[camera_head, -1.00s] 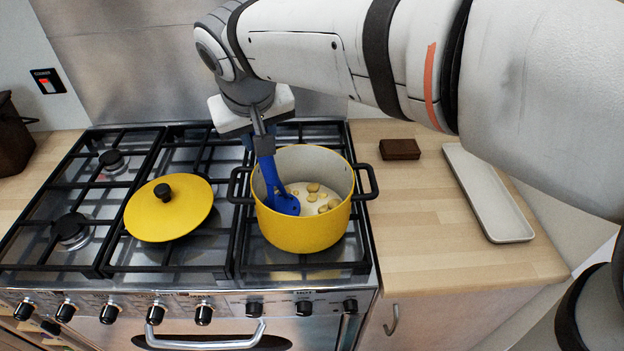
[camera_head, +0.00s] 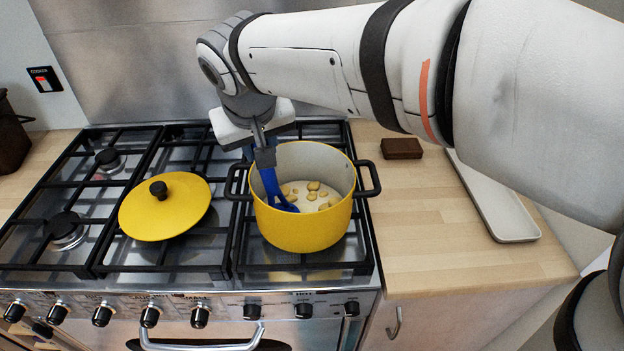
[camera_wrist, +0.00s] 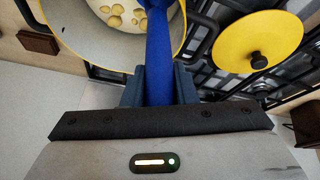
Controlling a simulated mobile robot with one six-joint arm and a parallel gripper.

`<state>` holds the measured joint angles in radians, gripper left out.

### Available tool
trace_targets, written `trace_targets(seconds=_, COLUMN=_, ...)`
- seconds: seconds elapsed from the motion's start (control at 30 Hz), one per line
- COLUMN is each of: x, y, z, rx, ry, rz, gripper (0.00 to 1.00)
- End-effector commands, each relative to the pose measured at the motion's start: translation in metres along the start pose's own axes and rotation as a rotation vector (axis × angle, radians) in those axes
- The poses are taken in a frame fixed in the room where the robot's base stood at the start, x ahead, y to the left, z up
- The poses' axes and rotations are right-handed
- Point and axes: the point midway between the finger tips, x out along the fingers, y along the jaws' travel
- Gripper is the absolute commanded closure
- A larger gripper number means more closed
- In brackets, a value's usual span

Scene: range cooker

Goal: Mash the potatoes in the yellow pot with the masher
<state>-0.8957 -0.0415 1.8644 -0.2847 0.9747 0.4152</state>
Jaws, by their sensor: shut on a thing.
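The yellow pot (camera_head: 300,222) stands on the right part of the hob, open at the top. Several potato pieces (camera_head: 313,186) lie in its pale inside; they also show in the wrist view (camera_wrist: 117,15). My gripper (camera_head: 262,148) is above the pot's back left rim and shut on the handle of the blue masher (camera_head: 270,178). The handle runs between the fingers in the wrist view (camera_wrist: 158,70). The masher slants down into the pot, its head low at the left inside, beside the potatoes. The lower edge of the head is hidden by the pot's front wall.
The yellow lid (camera_head: 165,207) lies on the hob's middle grates, left of the pot. A small brown block (camera_head: 401,148) and a long pale tray (camera_head: 498,208) are on the wooden counter at the right. The counter in front of the block is clear.

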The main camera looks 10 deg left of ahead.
Motion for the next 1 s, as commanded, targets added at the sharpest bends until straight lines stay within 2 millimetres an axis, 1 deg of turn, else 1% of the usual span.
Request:
trace_targets(seconds=0.03, x=-0.005, y=0.001, z=-0.003, rx=0.0, ry=0.003, rz=0.0, gripper=1.0)
trace_targets(seconds=0.2, x=-0.018, y=0.003, z=-0.008, rx=0.001, ry=0.005, rz=-0.001, gripper=1.0)
trace_targets(seconds=0.47, x=-0.033, y=0.005, z=-0.015, rx=0.0, ry=0.006, rz=-0.001, gripper=1.0)
trace_targets(seconds=1.0, x=-0.033, y=0.006, z=-0.015, rx=0.001, ry=0.004, rz=0.0, gripper=1.0)
